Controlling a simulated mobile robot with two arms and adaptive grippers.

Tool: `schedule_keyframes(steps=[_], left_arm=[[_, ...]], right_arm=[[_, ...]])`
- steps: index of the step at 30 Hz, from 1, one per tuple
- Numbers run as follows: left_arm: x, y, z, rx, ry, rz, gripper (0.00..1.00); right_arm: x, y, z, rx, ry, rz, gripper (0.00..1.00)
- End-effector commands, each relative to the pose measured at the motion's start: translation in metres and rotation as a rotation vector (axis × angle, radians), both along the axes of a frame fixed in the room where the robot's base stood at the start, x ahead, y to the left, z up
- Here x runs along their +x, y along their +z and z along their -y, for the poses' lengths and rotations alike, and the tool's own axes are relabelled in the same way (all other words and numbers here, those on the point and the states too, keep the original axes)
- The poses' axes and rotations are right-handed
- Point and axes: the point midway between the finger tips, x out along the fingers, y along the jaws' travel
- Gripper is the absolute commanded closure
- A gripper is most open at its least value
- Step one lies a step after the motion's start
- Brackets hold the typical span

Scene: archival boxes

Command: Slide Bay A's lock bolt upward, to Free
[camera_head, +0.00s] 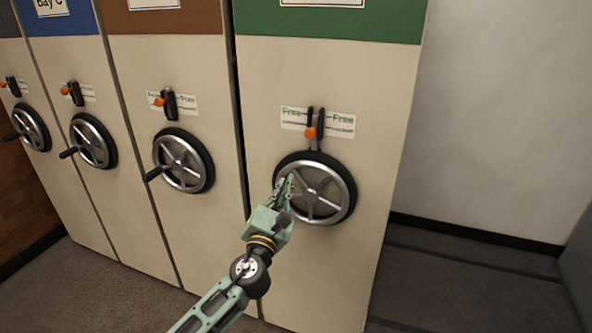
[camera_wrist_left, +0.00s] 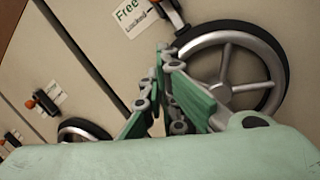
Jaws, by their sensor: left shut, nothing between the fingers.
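The bay under the green header (camera_head: 330,22) is the rightmost; its name plate is cut off by the top edge. Its lock bolt (camera_head: 310,133) has an orange knob at the lower part of a black bracket (camera_head: 318,118), over a white label (camera_head: 343,125) reading Free. A grey rod runs down from it to the spoked handwheel (camera_head: 335,195). My left gripper (camera_head: 286,182) is shut and empty, in front of the wheel's left side, below and left of the knob. In the left wrist view its fingertips (camera_wrist_left: 164,52) are left of the wheel (camera_wrist_left: 262,95). My right gripper is out of view.
More bays stand to the left, with brown (camera_head: 160,18) and blue (camera_head: 66,22) headers, each with its own handwheel (camera_head: 184,160) and orange-knobbed bolt (camera_head: 160,102). A plain wall (camera_head: 500,120) and open dark floor (camera_head: 450,285) lie to the right.

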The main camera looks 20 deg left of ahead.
Motion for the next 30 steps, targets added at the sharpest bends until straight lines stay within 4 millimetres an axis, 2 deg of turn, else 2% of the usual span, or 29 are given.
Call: schedule_keyframes(steps=[6, 9, 13, 15, 19, 23, 30], left_arm=[[0.042, 0.011, -0.003, -0.005, 0.001, 0.001, 1.00], [0.064, 0.014, -0.006, -0.006, 0.001, 0.001, 1.00], [0.088, 0.019, -0.008, -0.007, 0.000, 0.000, 1.00], [0.089, 0.036, -0.002, -0.009, -0.003, -0.001, 1.00], [0.090, 0.048, 0.006, -0.008, -0.003, -0.001, 1.00], [0.090, 0.053, 0.010, -0.007, -0.002, -0.002, 1.00], [0.090, 0.054, 0.011, -0.007, -0.002, -0.002, 1.00]], right_arm=[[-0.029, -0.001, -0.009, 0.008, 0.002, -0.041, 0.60], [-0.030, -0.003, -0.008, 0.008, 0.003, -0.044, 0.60], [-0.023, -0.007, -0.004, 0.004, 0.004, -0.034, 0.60], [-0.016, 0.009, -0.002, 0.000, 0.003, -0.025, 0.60], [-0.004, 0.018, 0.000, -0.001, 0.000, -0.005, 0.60], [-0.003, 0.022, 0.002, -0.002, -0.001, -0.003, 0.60], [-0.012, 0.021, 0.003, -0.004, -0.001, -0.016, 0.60]])
